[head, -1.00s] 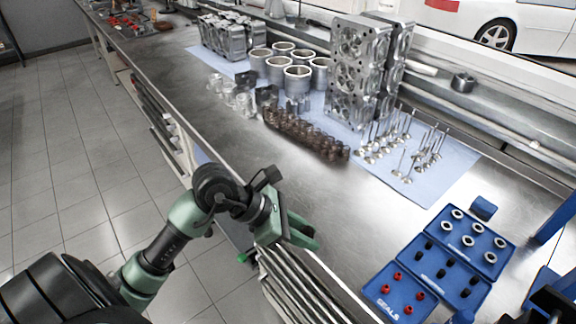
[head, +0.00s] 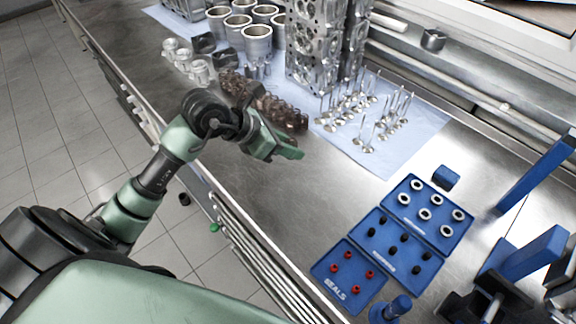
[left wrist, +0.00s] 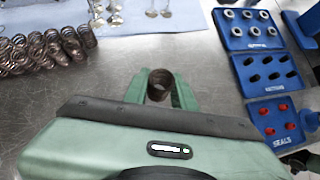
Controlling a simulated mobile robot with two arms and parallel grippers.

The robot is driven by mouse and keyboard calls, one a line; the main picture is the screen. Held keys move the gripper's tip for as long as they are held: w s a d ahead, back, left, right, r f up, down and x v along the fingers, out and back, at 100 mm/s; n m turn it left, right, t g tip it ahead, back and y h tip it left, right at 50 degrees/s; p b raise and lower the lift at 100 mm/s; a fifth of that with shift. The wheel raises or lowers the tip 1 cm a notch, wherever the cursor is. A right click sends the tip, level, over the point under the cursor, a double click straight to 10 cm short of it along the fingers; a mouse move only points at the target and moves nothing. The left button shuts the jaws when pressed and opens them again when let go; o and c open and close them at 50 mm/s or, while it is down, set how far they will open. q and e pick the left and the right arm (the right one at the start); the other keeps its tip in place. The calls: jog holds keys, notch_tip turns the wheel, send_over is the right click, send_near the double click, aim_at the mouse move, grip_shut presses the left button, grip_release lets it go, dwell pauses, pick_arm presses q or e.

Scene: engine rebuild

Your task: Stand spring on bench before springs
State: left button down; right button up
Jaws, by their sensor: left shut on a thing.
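My left gripper (head: 285,152) is over the near part of the steel bench (head: 330,190), in front of the row of springs. In the left wrist view, its green fingers (left wrist: 160,92) are shut on one dark brown coil spring (left wrist: 160,84). I look into its open top end, so it is roughly upright. Whether its base touches the bench cannot be told. The other springs (head: 290,116) stand close together in rows; they also show at the upper left of the wrist view (left wrist: 45,50). My left arm covers part of them in the head view. My right gripper is not in view.
Valves (head: 368,140) stand on the blue cloth (head: 410,140) behind. Blue trays of seals and small parts (head: 345,292) lie to the right. A cylinder head (head: 310,60) and cylinder liners (head: 257,45) stand farther back. Bare bench lies between gripper and trays.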

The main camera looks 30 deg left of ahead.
pick_arm(q)
notch_tip(320, 180, down, 5)
jog(key=shift+r, duration=0.1)
notch_tip(320, 180, down, 4)
jog(key=shift+r+p, duration=0.2)
jog(key=shift+p, duration=0.3)
jog(key=shift+d+f, duration=0.1)
jog(key=shift+f, duration=0.1)
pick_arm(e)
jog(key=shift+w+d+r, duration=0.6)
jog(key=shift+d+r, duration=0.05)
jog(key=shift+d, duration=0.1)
pick_arm(q)
jog(key=shift+f, duration=0.25)
jog(key=c, duration=1.2)
grip_release()
jog(key=shift+r, duration=0.1)
jog(key=shift+o, duration=0.2)
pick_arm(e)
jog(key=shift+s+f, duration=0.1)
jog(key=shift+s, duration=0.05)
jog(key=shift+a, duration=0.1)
